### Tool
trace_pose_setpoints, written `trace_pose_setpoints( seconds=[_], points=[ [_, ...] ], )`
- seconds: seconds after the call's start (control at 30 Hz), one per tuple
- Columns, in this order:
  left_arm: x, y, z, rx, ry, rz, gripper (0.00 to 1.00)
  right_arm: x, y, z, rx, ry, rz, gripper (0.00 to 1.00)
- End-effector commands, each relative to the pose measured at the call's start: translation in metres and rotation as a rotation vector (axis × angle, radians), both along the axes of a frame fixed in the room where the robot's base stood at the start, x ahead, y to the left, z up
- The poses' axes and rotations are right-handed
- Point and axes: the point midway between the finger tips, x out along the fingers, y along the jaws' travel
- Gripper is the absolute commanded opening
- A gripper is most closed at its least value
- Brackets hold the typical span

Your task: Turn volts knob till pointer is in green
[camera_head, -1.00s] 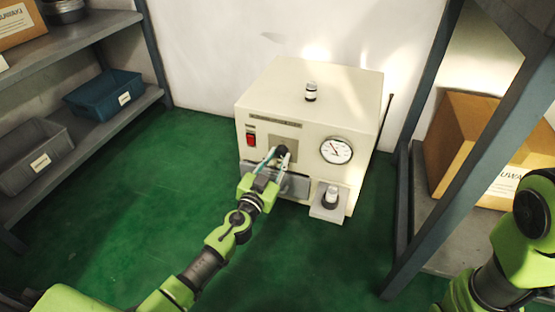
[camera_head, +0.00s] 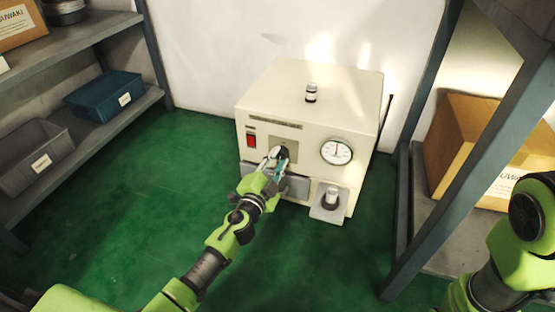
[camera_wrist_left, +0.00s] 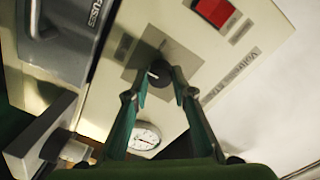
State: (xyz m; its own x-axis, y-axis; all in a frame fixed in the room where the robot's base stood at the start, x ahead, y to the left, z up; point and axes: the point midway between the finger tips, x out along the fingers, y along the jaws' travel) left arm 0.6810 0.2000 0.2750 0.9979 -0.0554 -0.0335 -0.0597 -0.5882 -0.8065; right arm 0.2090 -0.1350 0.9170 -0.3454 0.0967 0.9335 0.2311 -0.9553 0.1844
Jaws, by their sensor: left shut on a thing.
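The cream test box (camera_head: 310,95) stands on the green floor against the wall. Its dark round volts knob (camera_head: 284,151) is on the front panel and also shows in the left wrist view (camera_wrist_left: 158,72). My left gripper (camera_head: 279,155) is shut on the knob, one finger on each side, as the left wrist view (camera_wrist_left: 161,80) shows. The round white gauge (camera_head: 337,151) is right of the knob. Its pointer stands nearly straight up; a green zone is too small to make out. The gauge is partly visible between my fingers (camera_wrist_left: 145,135). My right gripper is out of view.
A red switch (camera_head: 251,140) is left of the knob. Shelves flank the box. The floor to its left is clear.

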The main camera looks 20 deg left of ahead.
Motion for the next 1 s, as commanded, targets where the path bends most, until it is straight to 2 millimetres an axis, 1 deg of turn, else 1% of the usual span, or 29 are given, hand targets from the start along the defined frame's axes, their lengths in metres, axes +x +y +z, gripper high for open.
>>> trace_pose_setpoints(
  seconds=[0.2, 0.6, 0.63, 0.67, 0.7, 1.0],
  points=[
    [-0.0003, -0.0003, -0.0006, 0.038, 0.000, 0.000, 0.02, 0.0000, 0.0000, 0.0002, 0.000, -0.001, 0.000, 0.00],
    [-0.0004, -0.0004, -0.0008, 0.042, 0.000, 0.000, 0.02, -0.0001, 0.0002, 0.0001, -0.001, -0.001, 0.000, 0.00],
    [-0.0004, -0.0004, -0.0008, 0.042, 0.000, 0.000, 0.28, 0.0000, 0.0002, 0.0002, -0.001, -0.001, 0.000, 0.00],
    [-0.0004, -0.0004, -0.0008, 0.042, 0.000, 0.000, 0.36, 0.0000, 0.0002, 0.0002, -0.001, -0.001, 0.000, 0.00],
    [-0.0004, -0.0004, -0.0008, 0.042, 0.000, 0.000, 0.40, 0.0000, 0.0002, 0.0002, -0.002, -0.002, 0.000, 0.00],
    [-0.0005, -0.0002, -0.0003, 0.041, 0.000, 0.000, 0.40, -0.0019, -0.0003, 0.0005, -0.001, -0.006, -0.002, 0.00]
  ],
)
